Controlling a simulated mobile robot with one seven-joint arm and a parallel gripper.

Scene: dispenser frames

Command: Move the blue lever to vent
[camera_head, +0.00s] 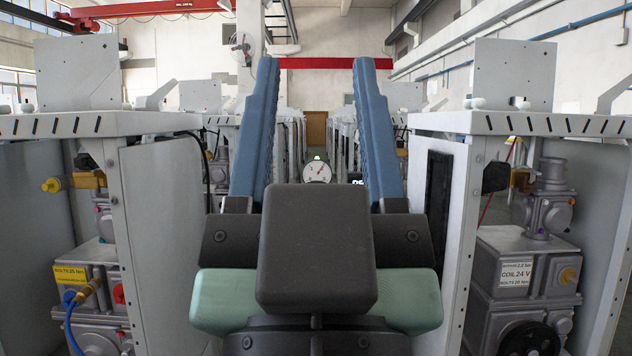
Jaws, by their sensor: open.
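My gripper (316,65) is in the middle of the head view. Its two long blue fingers stand apart, and nothing is between their tips. My dark gripper body fills the lower middle. I cannot make out a blue lever or a vent mark in this view. The lever may be hidden or out of frame. A round white gauge (317,171) with a red needle shows farther back, between the fingers.
A grey dispenser frame (165,200) stands open at left, with a yellow-labelled unit and a blue hose (71,325). Another frame (460,215) stands at right, with a grey pump unit (520,275). An aisle runs back between them, with more frames behind.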

